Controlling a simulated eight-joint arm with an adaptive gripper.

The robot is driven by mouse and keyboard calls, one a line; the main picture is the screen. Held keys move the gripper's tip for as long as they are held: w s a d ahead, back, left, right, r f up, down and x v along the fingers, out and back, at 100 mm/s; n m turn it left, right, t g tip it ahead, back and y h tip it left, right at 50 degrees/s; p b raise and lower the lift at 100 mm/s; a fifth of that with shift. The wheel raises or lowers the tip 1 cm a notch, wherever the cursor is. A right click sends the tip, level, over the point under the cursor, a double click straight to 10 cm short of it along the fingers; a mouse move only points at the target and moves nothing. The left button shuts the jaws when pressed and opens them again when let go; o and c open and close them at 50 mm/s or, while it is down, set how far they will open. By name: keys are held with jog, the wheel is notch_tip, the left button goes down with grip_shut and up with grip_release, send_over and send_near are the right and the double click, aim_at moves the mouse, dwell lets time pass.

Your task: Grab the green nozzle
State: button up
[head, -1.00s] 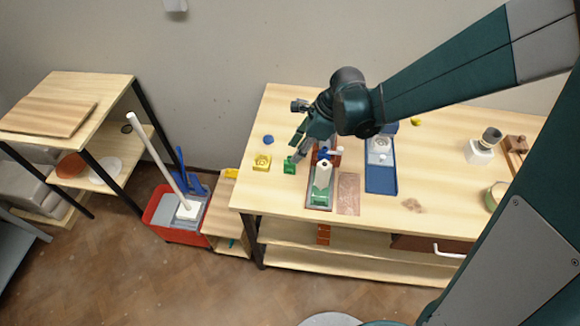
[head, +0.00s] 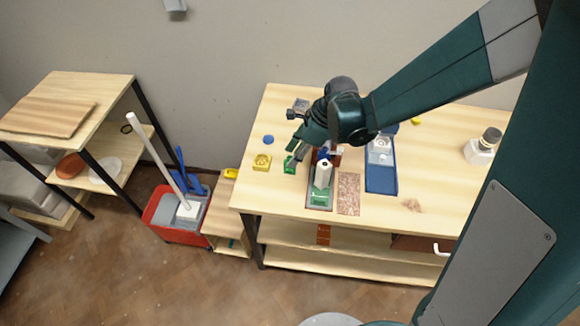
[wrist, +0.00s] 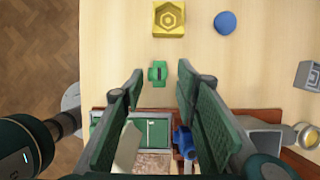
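The green nozzle (wrist: 158,73) is a small green piece with a dark slot, lying on the light wooden table. In the wrist view it sits just past my fingertips, roughly midway between them, with clear space on both sides. My gripper (wrist: 161,70) is open and empty, its two dark green fingers wide apart. In the head view the green nozzle (head: 289,165) is at the table's left part, partly covered by my gripper (head: 291,155), which points down at it. I cannot tell the exact height of the fingertips above the table.
A yellow block (wrist: 170,18) and a blue disc (wrist: 225,22) lie beyond the nozzle. A reddish-brown tray with a green and white item (head: 321,193) is close on the near side. A blue tray (head: 381,180) stands farther right. The table's left edge is near.

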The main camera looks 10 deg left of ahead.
jog(key=shift+x, duration=2.3)
jog(key=shift+d, duration=0.1)
jog(key=c, duration=0.8)
